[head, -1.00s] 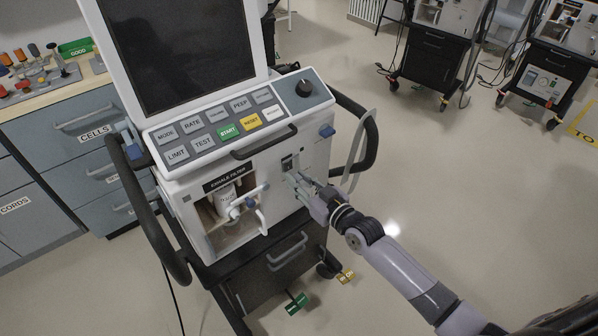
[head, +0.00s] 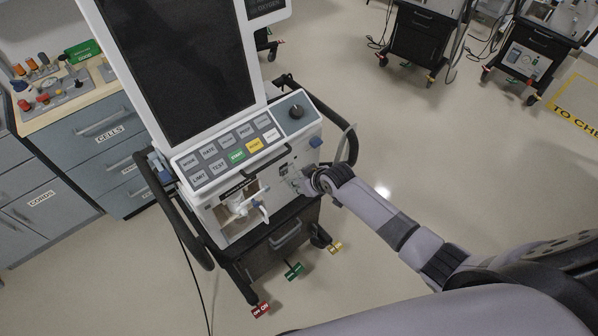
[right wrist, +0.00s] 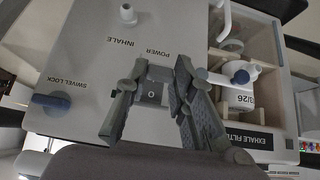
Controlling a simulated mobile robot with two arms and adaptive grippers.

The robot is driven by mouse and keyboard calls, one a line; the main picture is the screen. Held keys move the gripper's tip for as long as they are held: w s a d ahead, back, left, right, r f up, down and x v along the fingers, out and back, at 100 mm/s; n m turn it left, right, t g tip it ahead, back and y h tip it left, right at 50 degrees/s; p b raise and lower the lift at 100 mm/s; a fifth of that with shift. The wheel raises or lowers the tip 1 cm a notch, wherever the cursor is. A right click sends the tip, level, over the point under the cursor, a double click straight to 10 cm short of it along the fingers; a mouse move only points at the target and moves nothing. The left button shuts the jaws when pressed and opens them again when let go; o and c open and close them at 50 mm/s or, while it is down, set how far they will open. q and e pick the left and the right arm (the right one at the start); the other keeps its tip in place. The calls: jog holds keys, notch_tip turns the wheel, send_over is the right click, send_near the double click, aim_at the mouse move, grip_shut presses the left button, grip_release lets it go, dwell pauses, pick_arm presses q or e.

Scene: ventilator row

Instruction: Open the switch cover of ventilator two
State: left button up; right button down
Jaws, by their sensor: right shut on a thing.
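The ventilator (head: 265,172) stands in the middle of the head view, with a dark screen above a slanted button panel. I cannot read a number on it. My right gripper (head: 303,184) is at its front face, right of the filter bay. In the right wrist view my right gripper (right wrist: 155,85) has its two fingers on either side of the grey switch cover (right wrist: 158,73) below the POWER label. It is shut on the cover. A switch marked O (right wrist: 152,93) shows between the fingers. How far the cover is raised is hard to tell. My left gripper is not in view.
The exhale filter bay (right wrist: 240,75) with a white canister lies beside the fingers. A blue swivel lock knob (right wrist: 52,104) and a white inhale port (right wrist: 128,14) are also near. Coloured pedals (head: 293,271) stick out below.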

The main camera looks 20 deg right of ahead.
jog(key=shift+w+r+g+h+p, duration=0.1)
jog(key=shift+r+g+h+p, duration=0.3)
jog(key=shift+r+g+p, duration=0.4)
jog(key=shift+r+g+h, duration=0.3)
jog(key=shift+r+g, duration=0.15)
jog(key=shift+g, duration=0.35)
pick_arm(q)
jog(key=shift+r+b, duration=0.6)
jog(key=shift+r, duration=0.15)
pick_arm(e)
jog(key=shift+w+a+r+g+h, duration=0.15)
jog(key=shift+r+g+h, duration=0.3)
jog(key=shift+g, duration=0.6)
jog(key=shift+w+r+g+h, duration=0.15)
jog(key=shift+r+g+h, duration=0.3)
jog(key=shift+g, duration=0.6)
jog(key=c, duration=1.4)
grip_release()
jog(key=shift+o, duration=0.2)
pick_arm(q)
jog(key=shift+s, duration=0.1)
pick_arm(e)
jog(key=shift+r, duration=0.2)
notch_tip(320, 180, up, 12)
jog(key=shift+w+a, duration=0.15)
jog(key=shift+w, duration=0.2)
